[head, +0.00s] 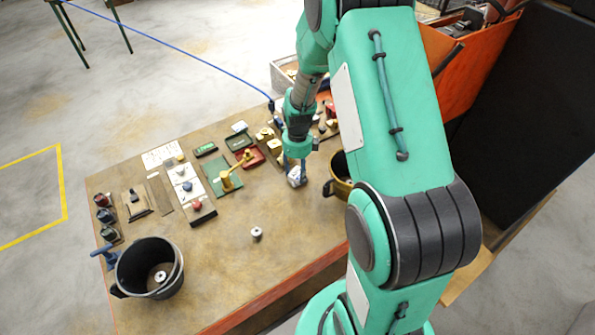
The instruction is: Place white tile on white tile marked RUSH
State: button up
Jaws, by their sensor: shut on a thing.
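My gripper (297,165) points down over the right part of the table, left of the brass pot. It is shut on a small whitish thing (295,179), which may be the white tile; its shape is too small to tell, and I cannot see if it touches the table. Several white tiles lie at the left of the table: a wide one (154,160) at the back and a column of them (175,171) nearer the middle, with small knobbed pieces on them. I cannot read RUSH on any of them.
A brown wooden table (245,286) carries a black bucket (150,268) at front left and a metal cylinder (256,234). A green mat (217,180) with a brass lever (228,181) lies between my gripper and the white tiles. The front middle is mostly clear.

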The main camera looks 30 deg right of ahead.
aim_at(297, 172)
jog(key=o, duration=1.2)
jog(key=shift+f, duration=0.1)
jog(key=shift+c, duration=0.2)
notch_tip(297, 172, up, 12)
jog(key=p, duration=0.1)
jog(key=shift+r+p, duration=0.2)
jog(key=shift+p, duration=0.1)
